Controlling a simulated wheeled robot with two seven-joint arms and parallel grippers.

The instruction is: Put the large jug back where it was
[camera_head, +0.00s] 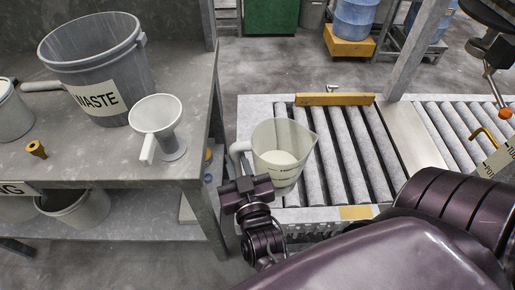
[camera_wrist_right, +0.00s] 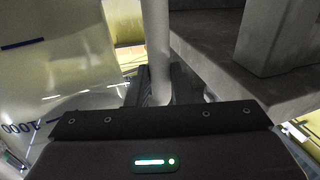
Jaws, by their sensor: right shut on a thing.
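The large jug (camera_head: 281,160) is a translucent pale jug with volume marks and a whitish content low inside. It is about upright at the left end of the roller conveyor, its spout to the right and its handle (camera_head: 238,152) to the left. My right gripper (camera_head: 247,188) is shut on the handle. In the right wrist view the handle (camera_wrist_right: 157,45) runs between the fingers, and the jug's wall (camera_wrist_right: 55,75) with a 1000 mark fills the left. I cannot tell whether the jug's base touches the rollers. My left gripper is not in view.
A grey bench (camera_head: 190,165) on the left holds a grey WASTE pail (camera_head: 95,70), a white funnel (camera_head: 160,125) and a small brass fitting (camera_head: 37,149). The roller conveyor (camera_head: 350,150) has a yellow bar (camera_head: 335,99) at its back. Rollers right of the jug are clear.

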